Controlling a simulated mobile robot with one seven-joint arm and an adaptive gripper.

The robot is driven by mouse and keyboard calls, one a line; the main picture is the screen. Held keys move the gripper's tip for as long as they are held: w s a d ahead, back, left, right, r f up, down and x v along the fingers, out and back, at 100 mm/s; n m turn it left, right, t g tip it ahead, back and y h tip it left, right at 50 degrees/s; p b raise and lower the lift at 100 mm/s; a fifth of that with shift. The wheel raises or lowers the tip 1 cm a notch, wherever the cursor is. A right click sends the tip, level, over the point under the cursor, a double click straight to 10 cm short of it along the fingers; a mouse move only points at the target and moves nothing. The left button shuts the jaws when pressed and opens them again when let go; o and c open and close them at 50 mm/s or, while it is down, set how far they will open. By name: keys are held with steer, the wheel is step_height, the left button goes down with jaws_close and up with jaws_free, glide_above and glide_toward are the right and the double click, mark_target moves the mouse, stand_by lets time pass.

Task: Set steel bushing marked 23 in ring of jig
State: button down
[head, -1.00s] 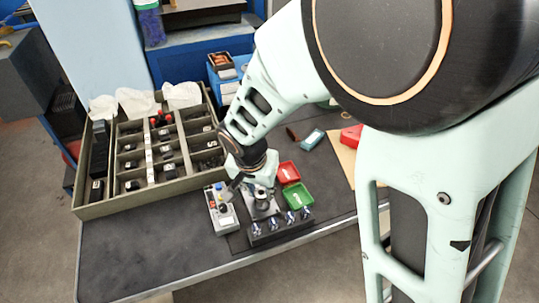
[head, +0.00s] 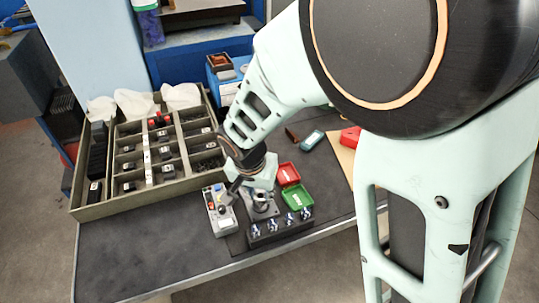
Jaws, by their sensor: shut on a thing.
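My gripper (head: 246,193) points down over the grey jig plate (head: 272,213) near the front edge of the bench. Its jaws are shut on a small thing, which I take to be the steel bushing. The jaws and wrist mostly hide it, and no number 23 is readable. The ring of the jig (head: 261,205) shows as a small round form just below and right of the jaws. I cannot tell whether the bushing touches the ring or is still above it.
A grey control box (head: 221,222) with coloured buttons stands close left of the jig. A dark block with several knobs (head: 279,229) lies in front. Red (head: 289,173) and green (head: 299,195) trays are at right.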

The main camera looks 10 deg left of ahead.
steer(key=shift+f, duration=0.15)
steer(key=c, duration=1.5)
jaws_free()
steer(key=v, duration=1.2)
step_height(320, 180, up, 5)
steer(key=p, duration=0.3)
steer(key=shift+w, duration=0.15)
